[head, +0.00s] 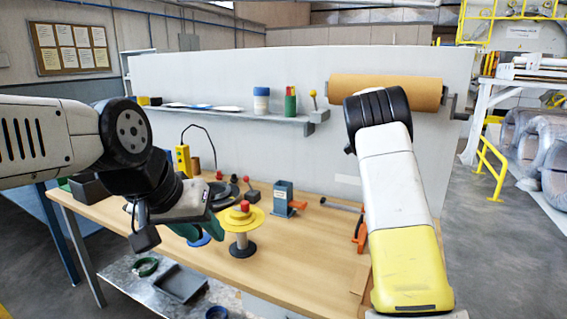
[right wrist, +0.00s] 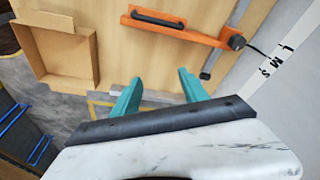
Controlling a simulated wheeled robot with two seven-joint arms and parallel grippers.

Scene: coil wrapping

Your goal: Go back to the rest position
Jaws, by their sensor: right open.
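My left gripper (head: 200,228) comes in from the left over the front of the wooden workbench (head: 290,283). Its teal fingers point down and right, left of a yellow disc stand with a red knob (head: 242,216); the picture does not show how far apart they are. My right gripper (right wrist: 158,88) is open in the right wrist view, with nothing between its teal fingers. In the head view my right arm hides it. Beyond it in the wrist view lie an orange tool with a black grip (right wrist: 180,28) and a cardboard box (right wrist: 58,50).
A grey panel with a shelf (head: 230,115) stands behind the bench. A brown paper roll (head: 425,92) hangs on it, behind my right arm. A blue-grey block (head: 283,198) stands mid-bench. A grey tray (head: 181,283) sits lower, in front. Large wrapped coils (head: 530,140) stand far right.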

